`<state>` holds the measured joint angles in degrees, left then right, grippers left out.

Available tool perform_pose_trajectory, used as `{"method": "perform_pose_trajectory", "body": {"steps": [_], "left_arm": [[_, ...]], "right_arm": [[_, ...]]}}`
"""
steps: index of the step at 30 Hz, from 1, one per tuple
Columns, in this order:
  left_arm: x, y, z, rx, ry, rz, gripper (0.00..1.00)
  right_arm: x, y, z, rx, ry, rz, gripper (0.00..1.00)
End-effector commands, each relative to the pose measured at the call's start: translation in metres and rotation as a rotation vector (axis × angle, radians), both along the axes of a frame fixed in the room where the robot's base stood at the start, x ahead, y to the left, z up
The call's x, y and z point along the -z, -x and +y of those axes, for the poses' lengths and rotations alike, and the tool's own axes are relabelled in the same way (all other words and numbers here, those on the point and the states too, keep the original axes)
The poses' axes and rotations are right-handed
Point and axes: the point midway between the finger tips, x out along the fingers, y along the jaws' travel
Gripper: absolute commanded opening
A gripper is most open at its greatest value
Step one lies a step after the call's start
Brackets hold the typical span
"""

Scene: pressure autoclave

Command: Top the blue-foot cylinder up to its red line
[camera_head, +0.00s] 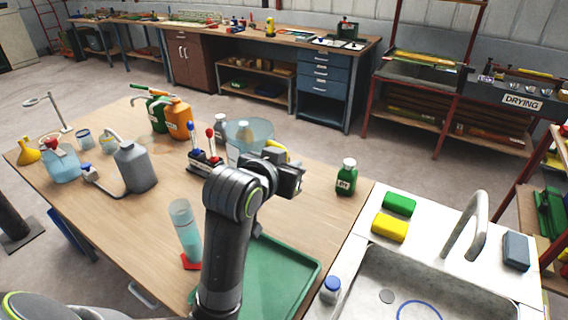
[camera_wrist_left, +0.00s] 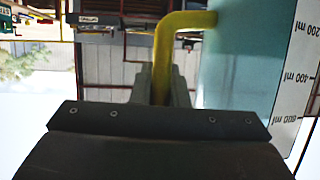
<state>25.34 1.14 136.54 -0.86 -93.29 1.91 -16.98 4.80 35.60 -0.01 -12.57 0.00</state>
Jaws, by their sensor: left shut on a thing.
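My left gripper (camera_head: 284,174) is shut on the yellow handle of a clear measuring jug (camera_head: 248,132), which stands behind it in the head view. In the left wrist view the handle passes between the fingers, and the jug (camera_wrist_left: 238,60) shows pale blue with ml marks. My wrist hides the jug's lower part, so I cannot tell whether it touches the table. A clear cylinder (camera_head: 186,222) with pale blue content stands upright on a red foot, left of my forearm. I see no blue-foot cylinder; my arm may hide it. My right gripper is not in view.
A rack with blue and red droppers (camera_head: 205,160) stands left of the jug. A grey wash bottle (camera_head: 134,167) and an orange can (camera_head: 178,118) stand further left. A green bottle (camera_head: 346,177) and a sink (camera_head: 400,290) are right.

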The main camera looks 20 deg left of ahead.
Motion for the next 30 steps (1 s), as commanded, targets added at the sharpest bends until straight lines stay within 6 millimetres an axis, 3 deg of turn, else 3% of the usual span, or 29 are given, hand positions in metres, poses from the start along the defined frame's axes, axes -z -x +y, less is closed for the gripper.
{"method": "perform_pose_trajectory", "body": {"steps": [1,15,21,30], "left_arm": [[0.017,-0.006,0.002,0.022,-0.011,0.006,0.0],[0.136,-0.053,0.023,0.241,0.0,0.01,0.0],[0.155,-0.057,0.032,0.265,0.007,0.005,0.0],[0.156,-0.058,0.033,0.267,0.008,0.003,0.0]], "right_arm": [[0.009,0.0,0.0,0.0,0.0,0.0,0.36],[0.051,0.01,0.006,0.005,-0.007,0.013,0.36],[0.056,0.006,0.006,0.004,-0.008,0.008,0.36],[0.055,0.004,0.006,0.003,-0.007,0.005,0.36]]}}
